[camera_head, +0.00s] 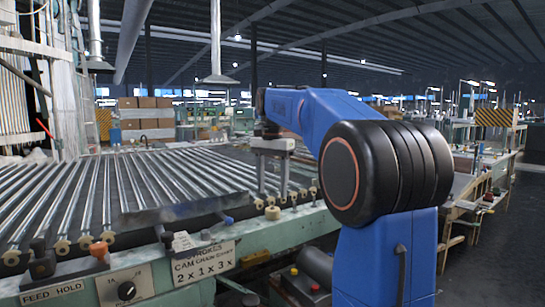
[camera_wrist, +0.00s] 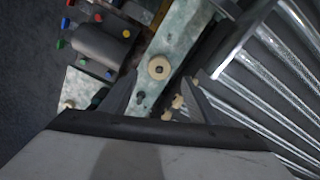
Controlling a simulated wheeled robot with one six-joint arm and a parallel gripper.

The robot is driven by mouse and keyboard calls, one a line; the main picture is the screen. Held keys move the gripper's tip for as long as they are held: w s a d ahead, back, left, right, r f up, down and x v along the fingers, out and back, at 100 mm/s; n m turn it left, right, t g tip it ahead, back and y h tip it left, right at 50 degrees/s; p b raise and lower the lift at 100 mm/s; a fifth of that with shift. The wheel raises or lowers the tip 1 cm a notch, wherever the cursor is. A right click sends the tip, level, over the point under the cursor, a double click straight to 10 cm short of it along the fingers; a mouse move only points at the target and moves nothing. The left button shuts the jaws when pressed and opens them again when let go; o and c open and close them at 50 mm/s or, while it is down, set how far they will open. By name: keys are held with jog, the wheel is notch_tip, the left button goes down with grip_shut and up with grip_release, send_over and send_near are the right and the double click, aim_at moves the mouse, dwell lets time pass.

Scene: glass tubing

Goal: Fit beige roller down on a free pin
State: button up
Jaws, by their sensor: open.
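A beige roller (camera_wrist: 158,68), round with a dark centre hole, sits on the green rail (camera_wrist: 178,38) in the wrist view. It lies between the fingertip ends of my gripper (camera_wrist: 161,76), as seen from above, and neither finger visibly touches it. In the head view my gripper (camera_head: 272,188) points down over the machine's front rail, its two fingers apart. A beige roller (camera_head: 272,212) shows just below the fingers there. A small dark peg (camera_wrist: 141,97) stands on the rail near the left finger; whether it is a free pin is unclear.
Long metal rollers (camera_head: 90,190) fill the machine bed at left. Small beige pieces (camera_wrist: 177,102) lie close to my right finger in the wrist view. A dark cylinder (camera_wrist: 103,43) with coloured knobs is at upper left. A control panel (camera_head: 125,290) stands in front.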

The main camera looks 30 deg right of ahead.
notch_tip(320, 180, up, 10)
jog(key=shift+r, duration=0.15)
jog(key=shift+s, duration=0.15)
dwell(0.6)
jog(key=s+a+f+n+t, duration=0.2)
jog(key=s+a+f+n, duration=0.4)
jog(key=s+a+f, duration=0.55)
jog(key=s+a+f+n+t, duration=0.1)
jog(key=s+a+f+n, duration=0.1)
jog(key=s+f, duration=0.7)
jog(key=s+a+f+n+t, duration=0.1)
jog(key=s+a+f+n, duration=0.1)
jog(key=s+f+n, duration=0.3)
jog(key=s+f, duration=0.4)
jog(key=f, duration=0.6)
jog(key=shift+s+t, duration=0.25)
jog(key=shift+t, duration=0.15)
